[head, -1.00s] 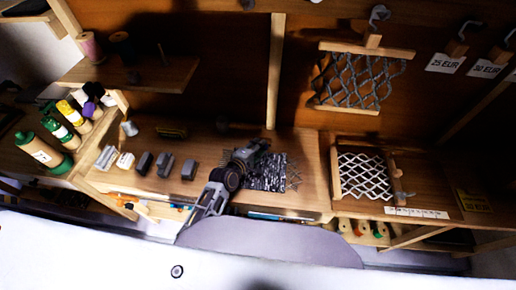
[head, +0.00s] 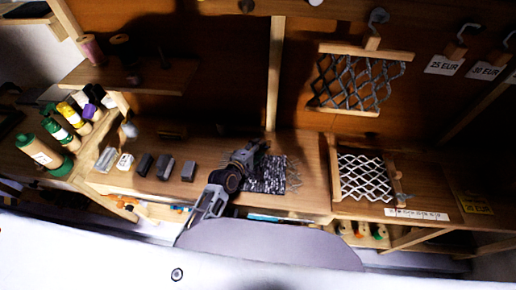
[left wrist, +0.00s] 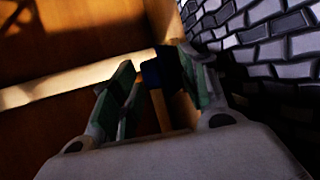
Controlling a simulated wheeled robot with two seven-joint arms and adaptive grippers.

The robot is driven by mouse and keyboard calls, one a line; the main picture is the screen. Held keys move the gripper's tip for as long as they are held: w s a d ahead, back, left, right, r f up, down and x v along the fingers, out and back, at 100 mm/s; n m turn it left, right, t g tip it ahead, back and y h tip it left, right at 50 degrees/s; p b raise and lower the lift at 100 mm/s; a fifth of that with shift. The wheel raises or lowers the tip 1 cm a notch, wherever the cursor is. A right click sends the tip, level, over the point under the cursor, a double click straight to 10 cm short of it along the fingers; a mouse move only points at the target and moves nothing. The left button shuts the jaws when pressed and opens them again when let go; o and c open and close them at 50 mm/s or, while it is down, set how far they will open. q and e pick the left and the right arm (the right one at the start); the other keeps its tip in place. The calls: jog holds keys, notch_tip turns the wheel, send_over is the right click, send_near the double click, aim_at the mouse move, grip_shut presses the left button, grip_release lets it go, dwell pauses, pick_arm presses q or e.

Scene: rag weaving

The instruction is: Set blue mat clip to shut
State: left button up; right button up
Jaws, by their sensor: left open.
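My left gripper (head: 258,148) is over the upper left edge of the dark grey and white patterned mat (head: 268,178) on the bench. In the left wrist view my left gripper (left wrist: 158,85) is open, with its two green-grey fingers apart. A small dark blue piece (left wrist: 158,73), which looks like the blue mat clip, shows between the fingers beside the mat (left wrist: 280,45). I cannot tell whether it touches them or how its lever stands. In the head view the clip is hidden by my arm. My right gripper is not in view.
Several grey blocks (head: 164,168) stand left of the mat. A wooden frame with a white net (head: 365,178) lies to the right, and a grey net (head: 355,82) hangs above. Spools and bottles (head: 45,155) fill the left rack. A shelf (head: 130,78) overhangs the back left.

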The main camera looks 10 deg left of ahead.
pick_arm(q)
jog(key=shift+v, duration=3.8)
jog(key=shift+o, duration=0.8)
jog(key=shift+s, duration=0.1)
